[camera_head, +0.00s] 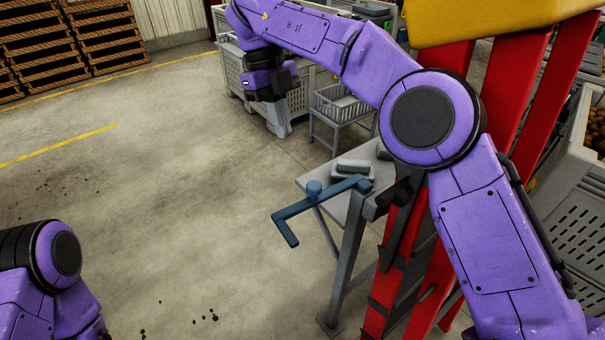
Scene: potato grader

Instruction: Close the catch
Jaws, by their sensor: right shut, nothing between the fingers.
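No part is clearly recognisable as the catch. A blue cranked lever (320,196) sticks out to the left over a small grey stand (350,215) beside the red machine frame; I cannot tell whether it belongs to the catch. My right arm reaches from the lower right across the upper middle. Its gripper (281,127) points down at the upper middle, shut and empty, well above and beyond the lever and apart from it. Only part of my left arm shows at the lower left; its gripper is out of view.
The red machine frame (512,75) with a yellow top (480,22) stands at the right. A grey slotted crate (575,225) is at the right edge. A wire basket stand (342,108) is behind the lever. Wooden pallets (40,45) are stacked at the upper left.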

